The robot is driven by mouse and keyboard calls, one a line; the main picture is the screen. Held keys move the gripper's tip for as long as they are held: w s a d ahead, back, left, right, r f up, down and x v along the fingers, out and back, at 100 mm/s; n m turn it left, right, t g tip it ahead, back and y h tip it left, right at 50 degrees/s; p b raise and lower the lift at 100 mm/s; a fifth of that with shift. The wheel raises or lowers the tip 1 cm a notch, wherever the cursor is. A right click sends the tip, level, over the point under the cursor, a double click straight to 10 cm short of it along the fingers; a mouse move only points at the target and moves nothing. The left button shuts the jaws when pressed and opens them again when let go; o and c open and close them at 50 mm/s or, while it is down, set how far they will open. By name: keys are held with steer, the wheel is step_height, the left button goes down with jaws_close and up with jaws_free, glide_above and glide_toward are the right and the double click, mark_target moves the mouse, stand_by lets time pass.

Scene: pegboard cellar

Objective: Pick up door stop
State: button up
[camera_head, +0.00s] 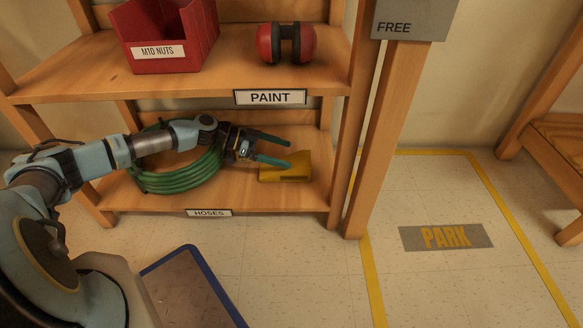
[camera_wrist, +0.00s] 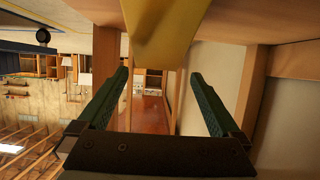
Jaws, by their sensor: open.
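The door stop (camera_head: 287,168) is a yellow wedge lying on the lower wooden shelf, toward its right side. My gripper (camera_head: 289,152) reaches in from the left, with its two green fingers spread on the door stop's left side. In the wrist view a yellow surface, likely the door stop (camera_wrist: 160,35), fills the top middle, beyond the open fingers (camera_wrist: 163,80). Nothing shows between the fingers.
A coiled green hose (camera_head: 175,178) lies left on the same shelf, behind my arm. The upper shelf (camera_head: 235,75) holds a red bin (camera_head: 168,30) and red ear defenders (camera_head: 286,43). A wooden post (camera_head: 378,140) stands right of the shelf. Floor marked PARK (camera_head: 445,237) is clear.

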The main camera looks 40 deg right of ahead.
mark_target(298, 158)
steer(key=b+x, duration=0.1)
steer(key=x, duration=0.2)
steer(key=shift+s+d+f, duration=0.1)
steer(key=shift+d+f, duration=0.05)
steer(key=shift+f, duration=0.1)
steer(key=b+x, duration=0.2)
steer(key=x, duration=0.1)
steer(key=b+x, duration=0.1)
steer(key=shift+s+f, duration=0.2)
steer(key=shift+f, duration=0.3)
steer(key=shift+s+d+b, duration=0.25)
steer(key=shift+b, duration=0.05)
steer(key=shift+c, duration=0.2)
steer(key=shift+r, duration=0.1)
jaws_close()
